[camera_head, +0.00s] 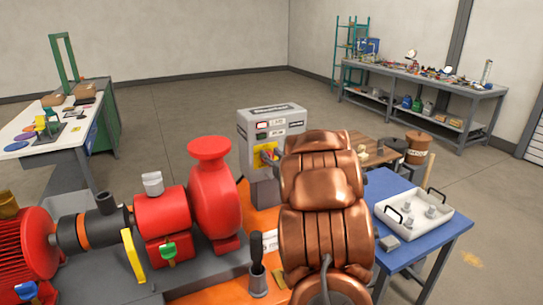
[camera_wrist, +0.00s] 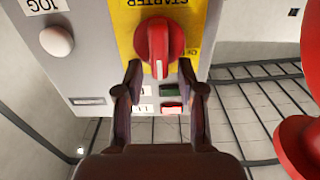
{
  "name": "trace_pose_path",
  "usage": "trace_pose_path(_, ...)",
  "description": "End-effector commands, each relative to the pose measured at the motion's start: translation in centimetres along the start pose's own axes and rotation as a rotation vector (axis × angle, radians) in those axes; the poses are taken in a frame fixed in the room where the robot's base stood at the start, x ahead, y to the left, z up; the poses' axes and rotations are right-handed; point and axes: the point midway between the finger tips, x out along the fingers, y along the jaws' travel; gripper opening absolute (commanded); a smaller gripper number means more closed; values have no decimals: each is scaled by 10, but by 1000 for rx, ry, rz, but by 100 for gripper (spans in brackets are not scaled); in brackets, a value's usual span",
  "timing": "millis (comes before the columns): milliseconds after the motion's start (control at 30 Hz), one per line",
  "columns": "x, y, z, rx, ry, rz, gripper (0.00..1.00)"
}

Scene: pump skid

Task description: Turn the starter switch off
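The starter switch (camera_wrist: 160,42) is a red rotary handle on a yellow plate (camera_wrist: 193,12), with upside-down STARTER lettering, in the wrist view. Its grip bar stands about vertical in the picture, and a pale mark shows at its lower end. Part of an "OF" label shows right of it. My gripper (camera_wrist: 160,72) is open, with one finger on each side of the handle's lower end and visible gaps to it. In the head view the grey starter box (camera_head: 258,129) stands behind my copper-coloured arm, which hides my gripper and most of the switch.
A white JOG button (camera_wrist: 56,41) is left of the switch. Small indicators (camera_wrist: 173,100) sit between my fingers. A red pump (camera_head: 214,195) stands left of my arm, and a blue table (camera_head: 410,250) with a white tray (camera_head: 445,226) stands right. Open floor lies behind.

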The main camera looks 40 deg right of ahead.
Motion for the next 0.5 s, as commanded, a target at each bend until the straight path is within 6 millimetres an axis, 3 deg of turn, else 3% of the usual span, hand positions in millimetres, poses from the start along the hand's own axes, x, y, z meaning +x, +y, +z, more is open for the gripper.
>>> trace_pose_path(33, 0, 0, 0, 0, 0, 0, 30)
trace_pose_path(333, 0, 0, 0, 0, 0, 0, 0)
trace_pose_path(500, 0, 0, 0, 0, 0, 0, 0)
